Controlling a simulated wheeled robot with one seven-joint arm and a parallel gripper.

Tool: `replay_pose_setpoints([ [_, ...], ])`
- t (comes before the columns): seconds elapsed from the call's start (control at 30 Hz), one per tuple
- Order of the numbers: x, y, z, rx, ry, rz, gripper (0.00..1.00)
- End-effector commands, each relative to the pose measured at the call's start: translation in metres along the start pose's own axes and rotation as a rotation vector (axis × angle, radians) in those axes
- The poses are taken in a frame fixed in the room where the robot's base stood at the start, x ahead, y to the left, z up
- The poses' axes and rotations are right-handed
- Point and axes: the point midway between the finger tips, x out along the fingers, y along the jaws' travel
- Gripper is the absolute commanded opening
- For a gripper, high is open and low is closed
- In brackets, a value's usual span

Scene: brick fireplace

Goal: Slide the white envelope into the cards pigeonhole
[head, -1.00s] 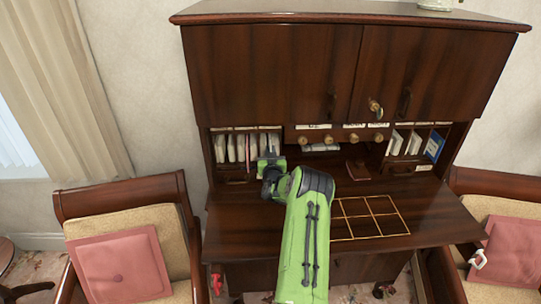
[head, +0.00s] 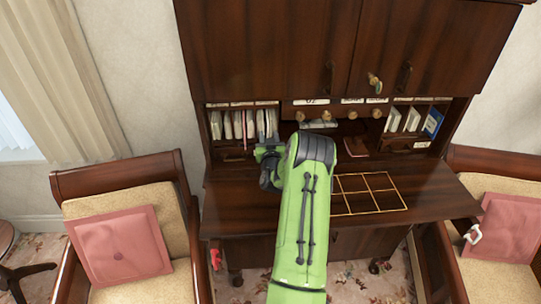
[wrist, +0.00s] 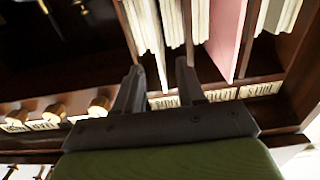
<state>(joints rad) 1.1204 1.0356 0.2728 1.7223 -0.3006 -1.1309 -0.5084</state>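Several thin white and cream envelopes or papers (head: 228,124) stand upright in the left pigeonholes, with a pink one (head: 250,125) among them. They also show in the wrist view, white ones (wrist: 148,22) and the pink one (wrist: 227,38). I cannot tell which white envelope is the task's. My gripper (wrist: 158,82) is open, its two dark fingers apart in front of the slots, with no envelope visibly held between them. In the head view my arm partly hides the gripper. Small label plates (wrist: 221,94) line the slot edge; I cannot read a cards label.
Right pigeonholes hold white papers (head: 412,119) and a blue item (head: 432,122). Brass knobs (head: 352,115) stick out between the two banks. The desk top (head: 440,195) is largely bare, with a gold grid (head: 368,192). Padded chairs (head: 120,200) flank it.

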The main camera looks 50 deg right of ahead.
Motion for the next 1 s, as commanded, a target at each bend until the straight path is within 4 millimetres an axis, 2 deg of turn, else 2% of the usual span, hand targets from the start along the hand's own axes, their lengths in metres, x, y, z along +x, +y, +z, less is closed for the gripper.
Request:
replay_pose_setpoints([
  [0.03,-0.012,-0.001,0.005,-0.003,-0.001,-0.004,0.39],
  [0.2,-0.052,0.0,0.008,-0.002,0.001,0.0,0.39],
  [0.4,-0.085,0.0,0.009,-0.001,0.003,0.0,0.39],
  [0.63,-0.1,0.0,0.004,0.0,0.002,0.0,0.39],
  [1.0,-0.101,0.0,0.001,0.0,0.001,0.0,0.39],
])
